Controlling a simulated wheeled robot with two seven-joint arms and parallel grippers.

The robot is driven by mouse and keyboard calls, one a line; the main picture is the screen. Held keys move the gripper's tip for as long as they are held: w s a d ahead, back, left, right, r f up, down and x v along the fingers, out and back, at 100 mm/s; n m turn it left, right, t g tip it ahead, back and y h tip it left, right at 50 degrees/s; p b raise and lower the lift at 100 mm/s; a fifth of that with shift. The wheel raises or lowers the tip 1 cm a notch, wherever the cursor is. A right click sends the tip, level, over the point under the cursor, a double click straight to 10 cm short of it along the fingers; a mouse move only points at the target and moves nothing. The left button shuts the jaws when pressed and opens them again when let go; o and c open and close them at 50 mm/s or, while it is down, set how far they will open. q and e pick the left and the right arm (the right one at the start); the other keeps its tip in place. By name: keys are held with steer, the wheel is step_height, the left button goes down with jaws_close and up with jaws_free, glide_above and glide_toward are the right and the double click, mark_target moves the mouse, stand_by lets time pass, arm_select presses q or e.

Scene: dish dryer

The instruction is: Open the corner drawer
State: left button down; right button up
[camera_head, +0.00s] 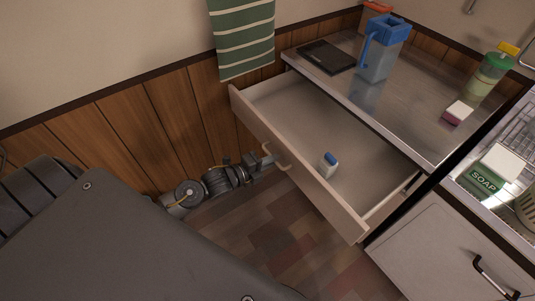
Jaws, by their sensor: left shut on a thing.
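The corner drawer (297,157) is pulled well out from under the steel counter, and its inside shows. Its handle (277,158) is on the outer face of the drawer front. My left gripper (271,160) is shut on the drawer handle, with its arm reaching in low from the left along the wood-panelled wall. The fingertips are small and partly hidden by the handle. A small white bottle with a blue cap (328,165) stands inside the drawer. My right gripper is not in view.
The counter (409,125) holds a dark flat board (326,56), a blue-topped pitcher (383,50), a green bottle with a yellow cap (489,73) and a sponge (458,113). A soap box (488,178) is at right. A closed cabinet (437,250) stands right of the drawer. Tiled floor (285,240) is clear.

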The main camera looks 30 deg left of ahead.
arm_select(q)
steer(key=shift+s+a, duration=0.1)
steer(key=shift+s, duration=0.15)
steer(key=c, duration=1.5)
jaws_free()
steer(key=v, duration=1)
steer(key=shift+s+a, duration=0.2)
steer(key=shift+s, duration=0.15)
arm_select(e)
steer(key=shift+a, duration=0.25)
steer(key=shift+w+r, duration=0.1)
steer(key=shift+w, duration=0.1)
